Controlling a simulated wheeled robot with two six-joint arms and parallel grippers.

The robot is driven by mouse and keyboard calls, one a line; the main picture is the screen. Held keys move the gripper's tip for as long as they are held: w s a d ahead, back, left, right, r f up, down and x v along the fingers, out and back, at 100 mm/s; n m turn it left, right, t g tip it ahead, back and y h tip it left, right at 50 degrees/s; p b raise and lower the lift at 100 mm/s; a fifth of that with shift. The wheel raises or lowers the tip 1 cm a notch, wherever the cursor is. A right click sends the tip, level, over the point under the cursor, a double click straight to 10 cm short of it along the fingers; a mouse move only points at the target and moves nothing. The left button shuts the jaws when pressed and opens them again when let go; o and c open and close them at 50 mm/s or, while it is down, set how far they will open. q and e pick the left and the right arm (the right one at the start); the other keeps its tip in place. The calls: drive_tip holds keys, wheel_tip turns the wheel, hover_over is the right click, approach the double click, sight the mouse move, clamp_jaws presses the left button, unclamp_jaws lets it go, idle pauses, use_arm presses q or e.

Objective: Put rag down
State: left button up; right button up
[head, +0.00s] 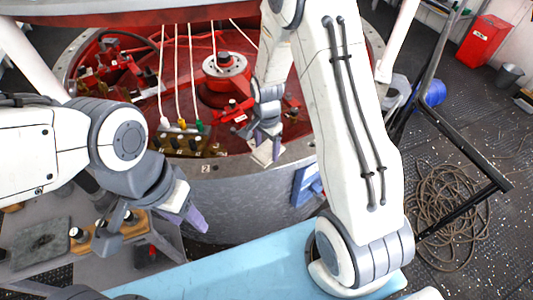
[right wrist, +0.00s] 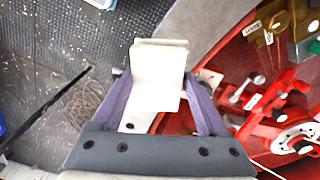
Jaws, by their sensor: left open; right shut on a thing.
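The rag is a folded cream-white cloth (right wrist: 157,85) between the purple fingers of my right gripper (right wrist: 158,98) in the right wrist view. In the head view, the right gripper (head: 266,137) is shut on the rag (head: 263,154), at the near rim of a large round drum (head: 210,170). Whether the rag touches the rim, I cannot tell. My left gripper (head: 152,228) is open and empty at the lower left, above a grey bench with parts.
The drum holds red machinery (head: 222,68), hanging pale lines and coloured connectors. A light blue surface (head: 260,262) lies in front. On the right are a coiled hose (head: 447,212), a black bar (head: 465,150), a red box (head: 484,42) and a bucket (head: 509,75).

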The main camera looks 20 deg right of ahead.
sight(266, 156)
wheel_tip(266, 156, down, 4)
drive_tip(key=shift+r+p, duration=0.1)
drive_tip(key=shift+p, duration=0.4)
drive_tip(key=shift+f, duration=0.2)
drive_tip(key=shift+f, duration=0.2)
drive_tip(key=o, duration=1.3)
drive_tip(key=shift+r, duration=0.1)
drive_tip(key=shift+o, duration=0.2)
drive_tip(key=shift+r, duration=0.1)
